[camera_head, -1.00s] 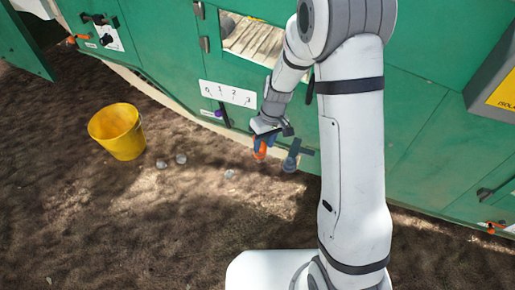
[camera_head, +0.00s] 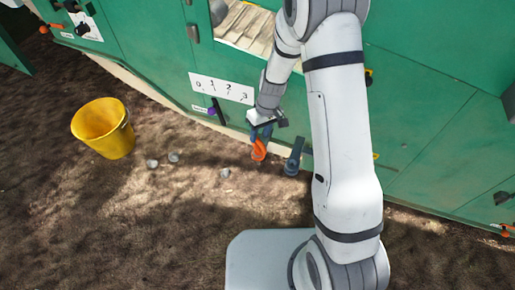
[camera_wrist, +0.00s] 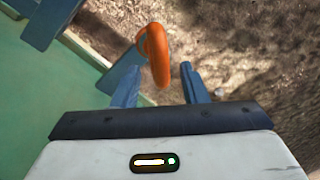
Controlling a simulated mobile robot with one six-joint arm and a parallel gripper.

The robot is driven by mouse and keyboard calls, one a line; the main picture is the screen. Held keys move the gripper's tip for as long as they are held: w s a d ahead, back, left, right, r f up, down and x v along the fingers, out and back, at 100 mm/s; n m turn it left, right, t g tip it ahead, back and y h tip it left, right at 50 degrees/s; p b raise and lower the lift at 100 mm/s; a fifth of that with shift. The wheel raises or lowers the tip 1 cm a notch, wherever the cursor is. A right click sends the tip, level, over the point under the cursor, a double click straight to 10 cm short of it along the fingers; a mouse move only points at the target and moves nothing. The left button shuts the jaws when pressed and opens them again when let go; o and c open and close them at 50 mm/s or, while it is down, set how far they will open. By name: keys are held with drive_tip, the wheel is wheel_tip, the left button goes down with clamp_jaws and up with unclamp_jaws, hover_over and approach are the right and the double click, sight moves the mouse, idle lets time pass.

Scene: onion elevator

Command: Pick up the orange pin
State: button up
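In the wrist view the orange pin (camera_wrist: 154,50) stands between and beyond the blue fingertips of my gripper (camera_wrist: 155,85). The fingers are apart, with a visible gap on both sides of the loop, most clearly on the right. I cannot tell what the pin's lower end is fixed to or whether a finger touches it.
A blue bracket (camera_head: 293,158) juts from the green wall (camera_head: 425,135) right of the pin. A numbered white plate (camera_head: 222,88) and purple handle (camera_head: 212,110) are to the left. A yellow bucket (camera_head: 103,130) and several small pale objects (camera_head: 174,157) are on the open brown ground.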

sight(258, 139)
drive_tip(key=f, duration=0.1)
drive_tip(key=f+b, duration=0.1)
drive_tip(key=f, duration=0.2)
drive_tip(key=shift+s+a, duration=0.25)
drive_tip(key=shift+a, duration=0.15)
drive_tip(key=shift+r, duration=0.1)
drive_tip(key=shift+c, duration=0.3)
clamp_jaws()
